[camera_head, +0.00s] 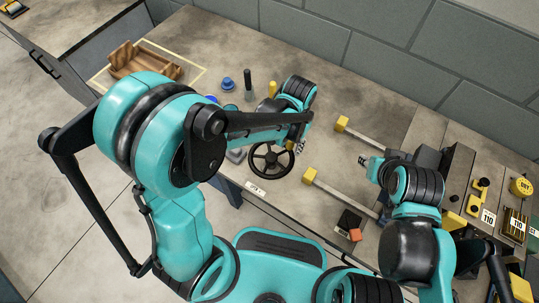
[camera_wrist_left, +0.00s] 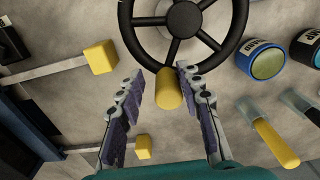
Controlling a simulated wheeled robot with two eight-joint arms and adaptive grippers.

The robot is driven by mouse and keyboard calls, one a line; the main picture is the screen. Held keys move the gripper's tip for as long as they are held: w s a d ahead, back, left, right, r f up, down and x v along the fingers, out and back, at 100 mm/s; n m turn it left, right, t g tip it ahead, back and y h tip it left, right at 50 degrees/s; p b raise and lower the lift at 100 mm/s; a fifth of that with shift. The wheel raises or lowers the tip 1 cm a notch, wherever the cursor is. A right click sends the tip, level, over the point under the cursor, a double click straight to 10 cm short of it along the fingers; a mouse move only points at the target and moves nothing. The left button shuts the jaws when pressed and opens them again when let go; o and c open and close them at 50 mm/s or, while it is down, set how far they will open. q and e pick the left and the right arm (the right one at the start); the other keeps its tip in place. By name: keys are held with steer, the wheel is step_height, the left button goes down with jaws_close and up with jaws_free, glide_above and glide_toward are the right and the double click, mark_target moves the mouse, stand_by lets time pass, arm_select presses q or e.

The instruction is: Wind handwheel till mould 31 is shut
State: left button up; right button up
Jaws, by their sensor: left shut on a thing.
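The black spoked handwheel (camera_head: 268,174) stands at the front edge of the bench, in the middle of the head view. It fills the top of the left wrist view (camera_wrist_left: 183,20). Its yellow knob (camera_wrist_left: 168,90) sits at the rim between the fingers of my left gripper (camera_wrist_left: 165,105). My left gripper (camera_head: 297,146) is shut on the knob in the head view, its arm reaching over from the left. My right gripper (camera_head: 368,163) is over the bench right of the wheel; its jaws are too small to read. I cannot make out a 31 on any mould.
Yellow-ended bars (camera_head: 310,175) lie right of the wheel, leading to dark blocks (camera_head: 428,158). Behind the wheel stand a blue-topped pot (camera_head: 228,84) and upright handles. A wooden tray (camera_head: 142,66) is at the back left. Labelled items (camera_head: 488,218) crowd the right end.

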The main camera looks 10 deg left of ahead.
arm_select(q)
steer(key=o, duration=0.9)
steer(key=shift+s+d, duration=0.1)
steer(key=shift+d, duration=0.25)
steer(key=shift+c, duration=0.2)
steer(key=shift+d, duration=0.1)
steer(key=shift+r+p, duration=0.4)
steer(key=shift+r, duration=0.05)
step_height(320, 180, up, 8)
steer(key=p, duration=0.6)
steer(key=shift+a, duration=0.2)
